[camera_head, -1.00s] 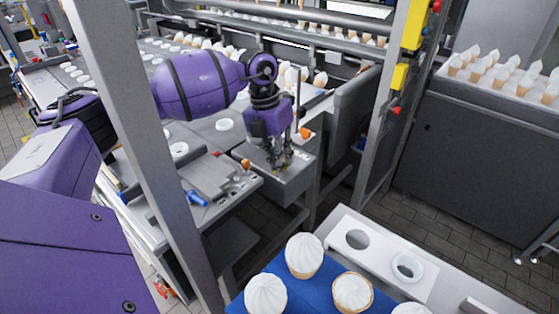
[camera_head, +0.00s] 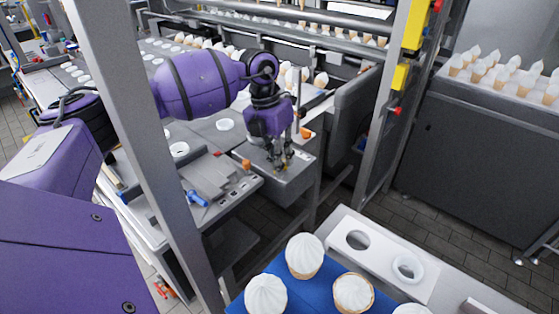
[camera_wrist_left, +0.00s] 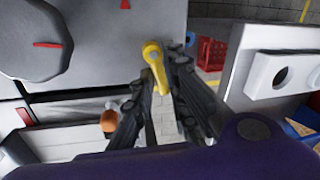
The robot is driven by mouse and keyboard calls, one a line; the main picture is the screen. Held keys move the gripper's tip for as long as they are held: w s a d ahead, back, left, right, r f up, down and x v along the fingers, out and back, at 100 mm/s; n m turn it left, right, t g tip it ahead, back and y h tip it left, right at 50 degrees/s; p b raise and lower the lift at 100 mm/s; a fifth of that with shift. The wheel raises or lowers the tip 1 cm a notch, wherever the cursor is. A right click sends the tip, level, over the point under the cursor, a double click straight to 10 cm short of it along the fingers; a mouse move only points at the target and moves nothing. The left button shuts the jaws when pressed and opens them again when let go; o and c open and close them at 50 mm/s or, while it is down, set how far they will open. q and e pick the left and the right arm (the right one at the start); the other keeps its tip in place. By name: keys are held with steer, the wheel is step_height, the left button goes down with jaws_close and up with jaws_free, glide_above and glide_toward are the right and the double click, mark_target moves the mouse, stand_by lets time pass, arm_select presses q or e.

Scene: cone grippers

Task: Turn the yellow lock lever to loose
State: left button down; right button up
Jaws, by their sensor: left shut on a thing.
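The yellow lock lever (camera_wrist_left: 153,55) shows in the left wrist view, on the grey face of a machine box, with its round hub at the top and its arm pointing down. My left gripper (camera_wrist_left: 160,76) is shut on the lever's arm, one dark finger on each side. In the head view my left gripper (camera_head: 279,163) points down at the top of the grey box (camera_head: 295,182); the lever is mostly hidden there by the fingers. My right gripper is in neither view.
A large dark knob (camera_wrist_left: 32,42) with a red mark sits beside the lever. Orange knobs (camera_head: 246,165) stand near the gripper. A metal post (camera_head: 150,160) rises in front of my left arm. Ice cream cones stand on a blue tray (camera_head: 330,268) in front.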

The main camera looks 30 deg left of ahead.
arm_select(q)
steer(key=shift+a, duration=0.4)
stand_by(0.3)
steer(key=c, duration=1.8)
jaws_free()
steer(key=shift+a, duration=0.1)
steer(key=shift+d, duration=0.25)
steer(key=r, duration=0.4)
steer(key=a+r, duration=0.1)
steer(key=r, duration=0.2)
steer(key=a+r, duration=0.1)
steer(key=r, duration=0.3)
steer(key=shift+s+a+r, duration=0.1)
steer(key=shift+a+r, duration=0.1)
steer(key=shift+r, duration=0.15)
